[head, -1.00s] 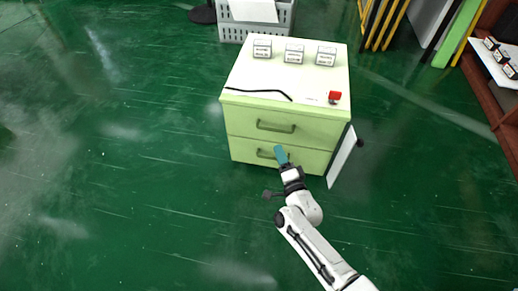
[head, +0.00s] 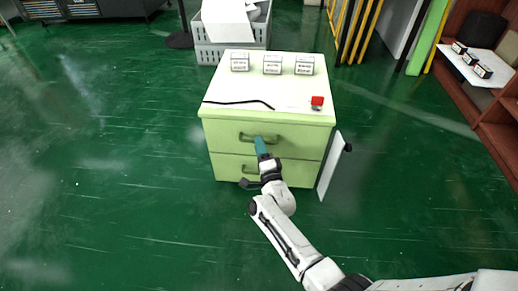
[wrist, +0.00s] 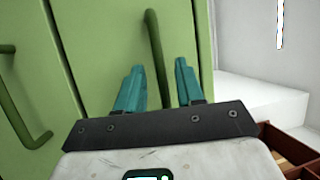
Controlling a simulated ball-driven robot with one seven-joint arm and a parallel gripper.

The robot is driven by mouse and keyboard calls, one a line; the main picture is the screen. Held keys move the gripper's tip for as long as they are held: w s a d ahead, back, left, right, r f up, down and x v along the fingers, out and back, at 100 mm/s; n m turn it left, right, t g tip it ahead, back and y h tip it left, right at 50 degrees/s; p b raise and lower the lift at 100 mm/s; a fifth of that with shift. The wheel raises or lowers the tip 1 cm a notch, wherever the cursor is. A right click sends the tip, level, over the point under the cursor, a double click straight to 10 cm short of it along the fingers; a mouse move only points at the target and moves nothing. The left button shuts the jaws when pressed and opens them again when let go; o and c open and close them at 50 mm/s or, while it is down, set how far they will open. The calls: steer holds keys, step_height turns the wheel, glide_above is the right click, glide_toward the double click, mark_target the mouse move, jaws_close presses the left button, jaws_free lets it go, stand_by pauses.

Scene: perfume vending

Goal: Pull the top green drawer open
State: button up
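The green cabinet has a top drawer (head: 225,137) and a lower drawer (head: 228,165), each with a green bar handle. My gripper (head: 260,146) is in front of the top drawer, close to its handle (head: 246,136). In the wrist view my gripper (wrist: 160,85) has its two teal fingers apart, with the top drawer's handle (wrist: 155,60) seen between and beyond them. I cannot tell whether the fingers touch the handle. The drawer looks shut. The lower handle (wrist: 25,125) shows at the left of the wrist view.
Several small boxes, including one (head: 272,65), a black cable (head: 240,103) and a red button (head: 317,101) are on the cabinet top. A white panel (head: 331,165) stands at its right side. A grey crate (head: 215,52) is behind. Green floor is clear on the left.

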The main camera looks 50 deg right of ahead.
steer(key=shift+w+d+r, duration=0.1)
steer(key=shift+w+d, duration=0.15)
steer(key=shift+w, duration=0.15)
jaws_close()
stand_by(0.4)
